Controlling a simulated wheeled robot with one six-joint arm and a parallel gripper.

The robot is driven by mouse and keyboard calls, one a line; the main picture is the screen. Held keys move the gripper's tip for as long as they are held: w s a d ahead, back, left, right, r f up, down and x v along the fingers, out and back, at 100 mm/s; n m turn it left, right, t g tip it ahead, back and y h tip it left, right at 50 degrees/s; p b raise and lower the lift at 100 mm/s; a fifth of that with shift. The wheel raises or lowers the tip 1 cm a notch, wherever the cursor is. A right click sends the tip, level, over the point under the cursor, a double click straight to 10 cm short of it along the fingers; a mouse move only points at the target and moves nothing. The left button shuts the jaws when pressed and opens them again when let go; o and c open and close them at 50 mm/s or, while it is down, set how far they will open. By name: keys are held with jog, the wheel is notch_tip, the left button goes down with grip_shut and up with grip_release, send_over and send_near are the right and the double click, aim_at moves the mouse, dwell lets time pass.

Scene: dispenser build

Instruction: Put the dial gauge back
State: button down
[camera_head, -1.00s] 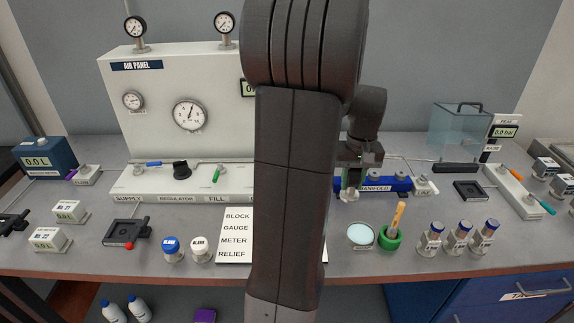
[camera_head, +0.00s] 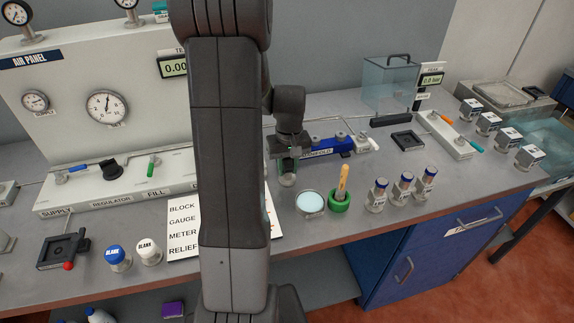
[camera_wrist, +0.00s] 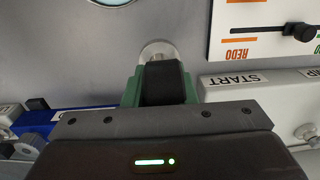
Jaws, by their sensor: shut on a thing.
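My gripper (camera_head: 286,168) hangs over the bench at the left end of the blue manifold (camera_head: 335,149). It is shut on a part with a round, pale metal end (camera_wrist: 157,50); a black piece (camera_wrist: 163,83) shows between the green fingers in the wrist view. I cannot tell whether this part is the dial gauge, as no dial face shows on it. Two dial gauges stand on posts on top of the air panel: one at the far left (camera_head: 17,12), and one (camera_head: 126,3) cut off by the top edge. The manifold's left end is partly hidden.
Right of the label sheet (camera_head: 183,232) stand a round dish (camera_head: 311,203), a green pot with a brush (camera_head: 340,200) and several blue-capped vials (camera_head: 404,188). A clear box (camera_head: 391,84) stands behind. My arm hides the bench's middle left. The front right bench is clear.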

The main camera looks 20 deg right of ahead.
jog(key=shift+f, duration=0.2)
jog(key=c, duration=1.2)
grip_release()
